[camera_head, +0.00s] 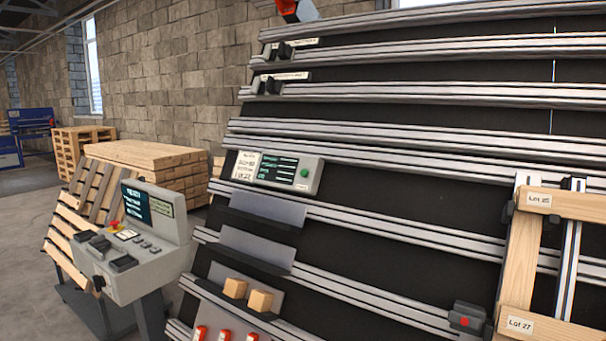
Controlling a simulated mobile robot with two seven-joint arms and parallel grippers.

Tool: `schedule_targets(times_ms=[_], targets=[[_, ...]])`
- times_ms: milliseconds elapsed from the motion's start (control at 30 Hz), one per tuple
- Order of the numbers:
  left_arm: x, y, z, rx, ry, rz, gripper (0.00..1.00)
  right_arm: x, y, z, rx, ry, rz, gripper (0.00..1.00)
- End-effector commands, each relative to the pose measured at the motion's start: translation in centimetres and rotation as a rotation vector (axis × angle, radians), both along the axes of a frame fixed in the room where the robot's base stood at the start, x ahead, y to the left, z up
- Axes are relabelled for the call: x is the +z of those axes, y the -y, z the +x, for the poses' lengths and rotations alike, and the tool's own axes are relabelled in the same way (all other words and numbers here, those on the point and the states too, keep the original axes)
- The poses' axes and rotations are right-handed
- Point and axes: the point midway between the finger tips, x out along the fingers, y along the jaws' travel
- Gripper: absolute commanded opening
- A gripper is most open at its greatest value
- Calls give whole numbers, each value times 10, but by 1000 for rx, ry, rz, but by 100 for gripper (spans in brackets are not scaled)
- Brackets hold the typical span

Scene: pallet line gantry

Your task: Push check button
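A grey panel box (314,177) is mounted on the sloped rack, left of centre. It has a white label, a dark screen with lines of text, and a round green button (304,173) at its right end. A separate grey control console (150,272) stands at the lower left, with a tilted screen (136,205), a red knob on yellow, several small keys and black handles. I cannot read which button is named check. Neither of my grippers is in view.
The rack has several metal rails (400,228). Below the panel are dark trays, two small wood blocks (260,300) and red-topped items (200,332). A wooden frame (540,250) labelled Lot 25 and Lot 27 stands at right. Stacked pallets (145,153) stand behind the console.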

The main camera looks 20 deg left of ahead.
Motion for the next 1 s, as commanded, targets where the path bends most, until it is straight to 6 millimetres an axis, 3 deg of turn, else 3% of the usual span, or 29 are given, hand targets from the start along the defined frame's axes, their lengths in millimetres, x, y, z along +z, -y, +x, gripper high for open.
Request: schedule_targets(times_ms=[67, 500, 1000], targets=[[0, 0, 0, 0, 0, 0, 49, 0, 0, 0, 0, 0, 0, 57], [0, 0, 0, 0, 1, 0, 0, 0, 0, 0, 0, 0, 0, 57], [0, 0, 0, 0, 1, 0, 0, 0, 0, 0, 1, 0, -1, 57]])
